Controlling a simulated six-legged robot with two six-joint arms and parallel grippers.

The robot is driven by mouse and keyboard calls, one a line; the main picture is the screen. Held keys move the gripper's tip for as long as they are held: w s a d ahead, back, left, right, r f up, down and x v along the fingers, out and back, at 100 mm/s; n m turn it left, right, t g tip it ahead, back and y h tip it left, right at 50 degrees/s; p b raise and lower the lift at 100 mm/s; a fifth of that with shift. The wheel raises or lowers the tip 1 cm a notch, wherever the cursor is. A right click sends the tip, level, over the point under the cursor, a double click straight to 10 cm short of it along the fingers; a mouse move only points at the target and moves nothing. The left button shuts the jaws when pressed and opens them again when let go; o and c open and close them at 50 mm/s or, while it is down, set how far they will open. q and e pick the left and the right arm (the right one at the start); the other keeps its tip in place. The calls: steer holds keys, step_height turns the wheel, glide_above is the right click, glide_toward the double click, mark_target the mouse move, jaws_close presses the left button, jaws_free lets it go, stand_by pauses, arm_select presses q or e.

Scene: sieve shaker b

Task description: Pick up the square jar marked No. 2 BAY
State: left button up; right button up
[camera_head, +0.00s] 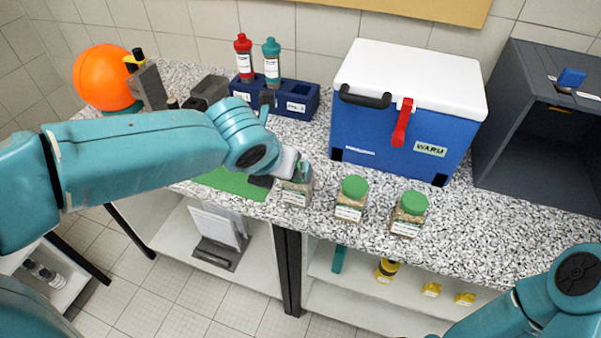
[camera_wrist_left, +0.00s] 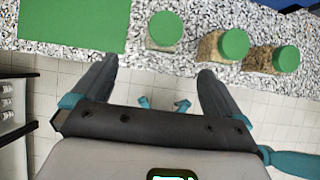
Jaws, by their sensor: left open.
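Three square jars with green lids stand in a row along the counter's front edge: a left jar (camera_head: 297,194), a middle jar (camera_head: 351,199) and a right jar (camera_head: 409,214). Their labels are too small to read, so I cannot tell which is No. 2 BAY. My left gripper (camera_head: 278,177) is at the left jar and partly hides its top. In the left wrist view, my open left gripper (camera_wrist_left: 157,67) has the left jar's lid (camera_wrist_left: 165,29) just beyond its fingertips, roughly between them, with nothing held. My right arm shows at lower right; its gripper is out of view.
A green mat (camera_head: 230,182) lies left of the jars. Behind stand a blue rack (camera_head: 300,105) with red and teal bottles, a blue cooler (camera_head: 390,140) with a white lid, and a dark open box (camera_head: 540,140). An orange ball (camera_head: 103,75) is at far left.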

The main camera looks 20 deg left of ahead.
mark_target(299, 182)
arm_select(q)
steer(key=b+x, duration=0.1)
steer(key=x, duration=1)
steer(key=shift+f+b, duration=0.1)
steer(key=shift+b, duration=0.25)
steer(key=x, duration=0.4)
steer(key=shift+w+d+f+b, duration=0.25)
steer(key=shift+w+d+b, duration=0.05)
steer(key=shift+b, duration=0.05)
steer(key=shift+a, duration=0.1)
steer(key=shift+c, duration=0.3)
steer(key=c, duration=1)
steer(key=shift+r, duration=0.1)
steer(key=c, duration=0.3)
steer(key=shift+c, duration=0.2)
